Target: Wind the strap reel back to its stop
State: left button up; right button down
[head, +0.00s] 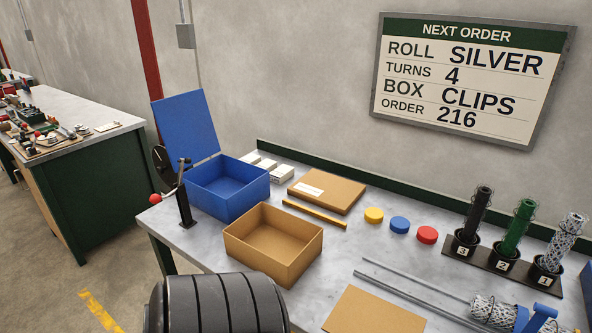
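The strap reel (162,166) appears to be the dark disc on a black post at the left end of the bench, beside the blue box. A crank with a red ball knob (155,199) sits at its lower left. The reel is partly hidden by the post and crank, and its stop cannot be made out. Neither of my grippers is in view.
A blue box (228,201) with its lid raised stands right of the reel. An open cardboard box (273,244) is in front. Coloured caps (400,224), numbered mesh rolls (513,228) and metal rods (422,290) lie further right. The order board (472,80) hangs behind.

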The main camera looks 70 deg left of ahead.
aim_at(163, 165)
jog(key=u, duration=2.9)
jog(key=i+u, duration=0.1)
jog(key=i+j, duration=0.05)
